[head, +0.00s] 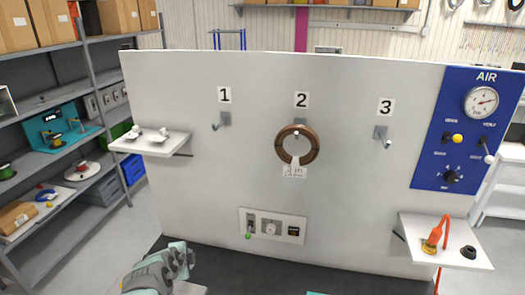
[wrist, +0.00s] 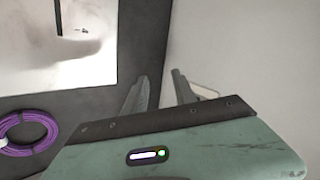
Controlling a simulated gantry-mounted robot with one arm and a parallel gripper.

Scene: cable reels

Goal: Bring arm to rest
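My gripper (wrist: 161,78) shows in the wrist view with its two grey fingers apart and nothing between them. In the head view, part of my arm in grey and teal shows at the lower left, in front of the white board (head: 240,90); I cannot make out the fingertips there. A brown cable coil (head: 281,147) hangs on the hook under number 2, with a white tag at its bottom. The hooks under number 1 (head: 218,122) and number 3 (head: 384,138) are empty.
A purple coil (wrist: 30,122) lies at the left of the wrist view. A small shelf (head: 140,146) juts from the board's left, and another (head: 450,258) at right holds an orange plug. A blue AIR panel (head: 450,90) is at right. Storage racks (head: 75,150) stand at far left.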

